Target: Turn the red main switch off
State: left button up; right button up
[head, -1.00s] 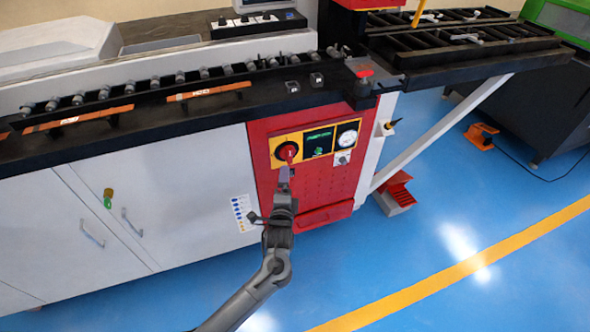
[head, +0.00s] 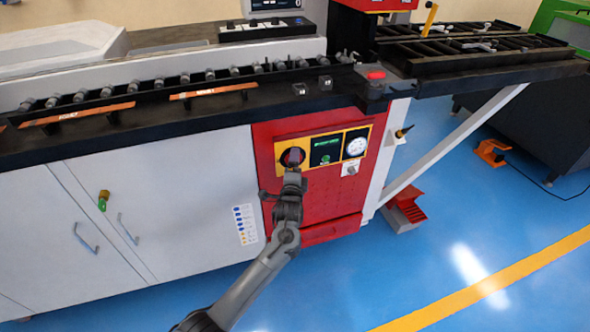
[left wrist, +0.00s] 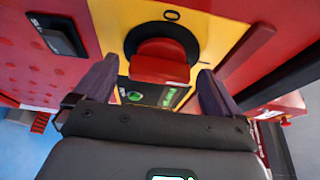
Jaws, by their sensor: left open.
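The red main switch (head: 285,158) is on a yellow plate at the left of the control strip on the machine's red panel. In the head view my left gripper (head: 294,156) is in front of it and hides much of it. In the left wrist view the red switch handle (left wrist: 160,62) sits on a black round base, with an "O" mark on the yellow plate above it in the picture. My left gripper's fingers (left wrist: 158,90) are apart, one on each side of the handle's near end. I cannot tell whether they touch it. My right gripper is not in view.
Right of the switch are a green-lit display (head: 325,150), a round gauge (head: 357,146) and a small knob (head: 350,169). A red emergency button (head: 376,76) sits on the bench edge above. White cabinet doors (head: 160,190) stand to the left. The blue floor in front is clear.

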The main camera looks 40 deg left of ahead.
pick_arm(q)
jog(key=shift+w+a, duration=0.15)
jog(key=shift+w, duration=0.1)
jog(key=c, duration=1.1)
jog(key=shift+o, duration=0.2)
